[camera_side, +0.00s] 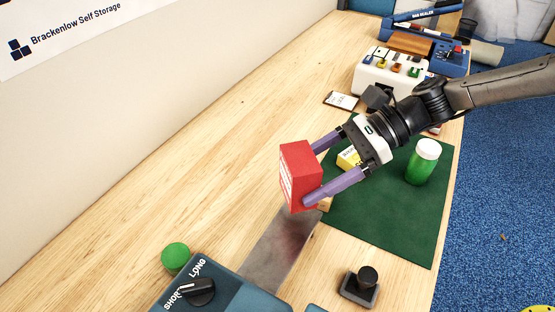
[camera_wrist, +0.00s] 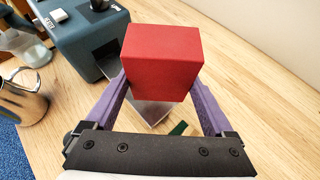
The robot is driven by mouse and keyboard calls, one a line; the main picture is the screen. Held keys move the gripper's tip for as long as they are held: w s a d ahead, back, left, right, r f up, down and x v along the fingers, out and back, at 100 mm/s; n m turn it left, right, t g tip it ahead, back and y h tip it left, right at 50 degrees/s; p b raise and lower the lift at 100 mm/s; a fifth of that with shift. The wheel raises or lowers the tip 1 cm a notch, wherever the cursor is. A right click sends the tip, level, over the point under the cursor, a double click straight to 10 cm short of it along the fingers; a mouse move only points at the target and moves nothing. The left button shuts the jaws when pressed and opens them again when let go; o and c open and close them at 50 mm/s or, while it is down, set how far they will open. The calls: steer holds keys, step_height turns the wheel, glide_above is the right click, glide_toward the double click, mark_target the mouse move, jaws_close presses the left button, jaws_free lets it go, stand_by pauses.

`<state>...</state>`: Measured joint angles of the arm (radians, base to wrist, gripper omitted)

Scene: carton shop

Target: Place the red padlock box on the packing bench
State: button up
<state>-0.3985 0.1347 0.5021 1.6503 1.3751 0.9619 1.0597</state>
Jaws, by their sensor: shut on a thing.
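The red padlock box (camera_side: 298,174) is held between the two purple fingers of my gripper (camera_side: 312,172). In the side view it hangs by the far end of a metal plate, and I cannot tell exactly how high it is. The red box (camera_wrist: 162,62) also shows between the fingers in the wrist view, with my gripper (camera_wrist: 160,92) shut on its two sides. The packing bench (camera_side: 190,140) has a light wood top. Part of the bench below the box is hidden by the box and fingers.
A green mat (camera_side: 390,215) carries a green jar with a white lid (camera_side: 423,162) and a yellow box (camera_side: 348,158). A blue machine (camera_side: 225,292) with a metal plate (camera_side: 278,240) stands in front. A black-handled stamp (camera_side: 361,286) is nearby. Bare wood lies left of the box.

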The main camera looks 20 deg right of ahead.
steer(key=w+a+f, duration=0.9)
steer(key=shift+w+a+f, duration=0.1)
steer(key=shift+w, duration=0.15)
steer(key=shift+w+a+f, duration=0.15)
steer(key=shift+f, duration=1.6)
steer(key=shift+f, duration=0.15)
steer(key=o, duration=1.2)
steer(key=shift+o, duration=0.2)
steer(key=shift+r, duration=0.2)
steer(key=v, duration=1.2)
